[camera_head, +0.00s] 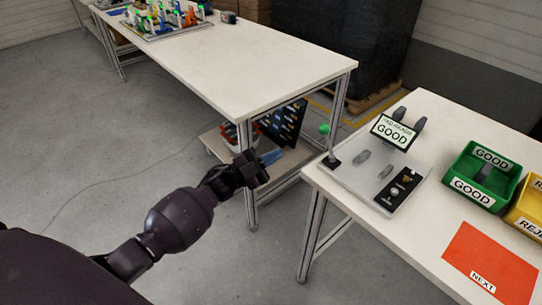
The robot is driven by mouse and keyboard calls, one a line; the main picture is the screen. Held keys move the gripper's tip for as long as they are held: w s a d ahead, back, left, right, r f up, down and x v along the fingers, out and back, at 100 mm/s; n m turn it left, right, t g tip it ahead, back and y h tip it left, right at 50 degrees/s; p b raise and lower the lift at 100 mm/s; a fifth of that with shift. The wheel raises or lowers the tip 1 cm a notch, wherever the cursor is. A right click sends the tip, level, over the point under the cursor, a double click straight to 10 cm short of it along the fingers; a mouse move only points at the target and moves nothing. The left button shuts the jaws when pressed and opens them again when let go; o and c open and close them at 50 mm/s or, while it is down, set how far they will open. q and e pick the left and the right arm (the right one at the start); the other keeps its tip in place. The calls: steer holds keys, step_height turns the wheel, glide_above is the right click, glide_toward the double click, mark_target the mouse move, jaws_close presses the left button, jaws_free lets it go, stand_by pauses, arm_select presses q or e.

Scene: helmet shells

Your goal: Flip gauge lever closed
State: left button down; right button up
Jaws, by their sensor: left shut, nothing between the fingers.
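The gauge fixture (352,180) is a light plate on the right-hand table. At its back is a tilted sign (392,132) reading GOOD, with dark upright parts behind it. A green ball (324,129) stands on a thin post at the plate's left edge; I cannot tell whether this is the lever. Grey oblong pieces lie on the plate beside a black panel (403,190) with small parts. My left gripper (262,166) is shut and empty, left of the fixture and apart from it, over the gap before the long table. My right gripper is out of view.
A green bin (482,176) marked GOOD and a yellow bin (528,208) stand right of the fixture. An orange-red mat (490,264) marked NEXT lies in front. The long white table (240,70) behind is mostly clear, with coloured parts at its far end.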

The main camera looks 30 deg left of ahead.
mark_target(327, 141)
arm_select(q)
steer(key=x, duration=1)
steer(key=shift+w, duration=0.15)
steer(key=shift+d+r, duration=0.1)
